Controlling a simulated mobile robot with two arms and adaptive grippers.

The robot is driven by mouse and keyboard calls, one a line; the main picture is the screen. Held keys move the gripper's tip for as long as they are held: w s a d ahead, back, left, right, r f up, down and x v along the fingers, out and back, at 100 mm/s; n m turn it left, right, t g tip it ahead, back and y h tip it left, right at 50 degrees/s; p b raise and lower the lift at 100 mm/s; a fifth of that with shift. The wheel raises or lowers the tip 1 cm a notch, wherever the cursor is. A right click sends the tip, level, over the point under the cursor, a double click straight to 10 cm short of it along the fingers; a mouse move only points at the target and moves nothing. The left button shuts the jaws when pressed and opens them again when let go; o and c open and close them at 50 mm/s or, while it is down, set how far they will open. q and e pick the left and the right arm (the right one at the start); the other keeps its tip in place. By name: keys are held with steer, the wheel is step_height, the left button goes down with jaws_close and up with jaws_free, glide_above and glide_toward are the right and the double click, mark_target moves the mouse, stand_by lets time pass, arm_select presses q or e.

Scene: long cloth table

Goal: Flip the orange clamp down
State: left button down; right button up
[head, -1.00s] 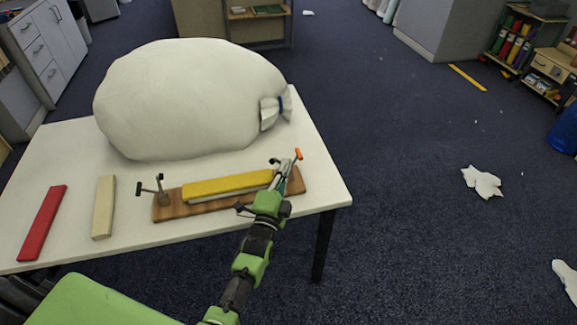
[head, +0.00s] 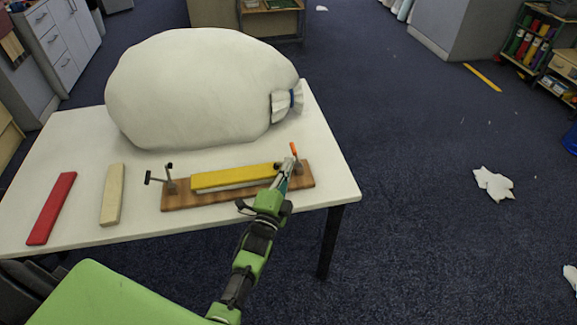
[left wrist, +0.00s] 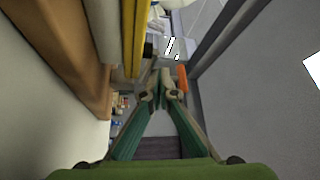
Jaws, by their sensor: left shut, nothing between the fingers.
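The orange clamp handle (head: 293,148) stands up, leaning slightly left, near the right end of a wooden board (head: 305,180). In the left wrist view the orange handle (left wrist: 182,78) is just right of and beyond the fingertips. My left gripper (head: 286,168) reaches up from the table's front edge, its tips just below the orange handle. In the wrist view the left gripper (left wrist: 162,92) has its fingertips together, with nothing between them. I cannot tell whether a finger touches the handle. The gripper hides the clamp's base. My right gripper is out of view.
A yellow sanding block (head: 235,176) lies along the board. A second clamp, with black tips (head: 150,179), is at the board's left end. Red (head: 52,208) and beige (head: 112,195) bars lie left. A big white sack (head: 200,90) fills the table's back.

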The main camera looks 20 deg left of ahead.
arm_select(q)
steer(key=shift+s+a+f, duration=0.1)
steer(key=shift+s+f, duration=0.05)
steer(key=shift+f, duration=0.3)
steer(key=shift+s+f, duration=0.15)
steer(key=shift+s, duration=0.2)
steer(key=s+d, duration=0.1)
steer(key=s, duration=1)
steer(key=shift+f, duration=0.35)
steer(key=shift+w, duration=0.1)
